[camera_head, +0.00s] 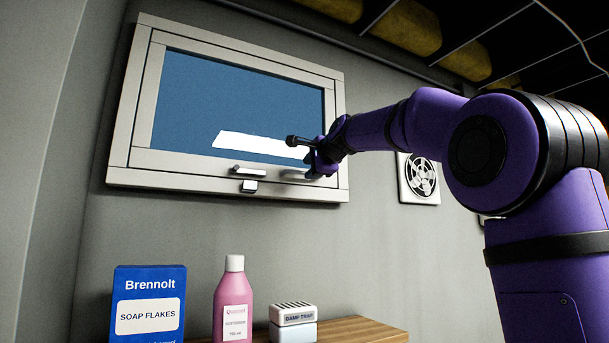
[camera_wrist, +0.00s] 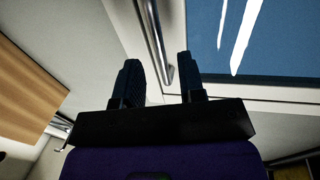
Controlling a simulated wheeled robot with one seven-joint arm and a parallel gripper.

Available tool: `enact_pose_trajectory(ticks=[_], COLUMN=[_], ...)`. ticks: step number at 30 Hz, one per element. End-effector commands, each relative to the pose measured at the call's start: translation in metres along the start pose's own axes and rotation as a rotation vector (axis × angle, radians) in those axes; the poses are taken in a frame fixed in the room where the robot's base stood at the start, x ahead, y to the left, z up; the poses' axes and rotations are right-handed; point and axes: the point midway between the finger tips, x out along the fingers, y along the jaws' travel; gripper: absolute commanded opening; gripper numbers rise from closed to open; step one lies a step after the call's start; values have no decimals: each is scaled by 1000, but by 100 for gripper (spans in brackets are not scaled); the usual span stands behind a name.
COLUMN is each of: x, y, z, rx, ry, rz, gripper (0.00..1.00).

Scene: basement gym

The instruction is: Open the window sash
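The window (camera_head: 232,106) is set in the grey wall, with a pale frame and a blue pane. Its sash (camera_head: 144,92) looks shut in the frame. The pane (camera_wrist: 275,40) is at upper right.
A wooden shelf (camera_head: 372,329) below the window holds a blue soap flakes box (camera_head: 149,300), a pink bottle (camera_head: 233,305) and a damp trap (camera_head: 293,315). A wall fan (camera_head: 420,178) is right of the window. The wall between window and shelf is clear.

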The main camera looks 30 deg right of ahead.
Motion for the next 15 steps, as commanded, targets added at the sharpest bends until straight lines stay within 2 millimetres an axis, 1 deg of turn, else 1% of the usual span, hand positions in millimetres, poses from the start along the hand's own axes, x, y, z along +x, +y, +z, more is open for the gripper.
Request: enact_pose_trajectory(ticks=[1, 6, 10, 15], x=[10, 32, 41, 45], y=[1, 0, 0, 0], z=[0, 0, 0, 0], rx=[-1, -2, -2, -1], ry=[-1, -1, -1, 0], rz=[2, 1, 0, 0], gripper=[37, 37, 37, 37])
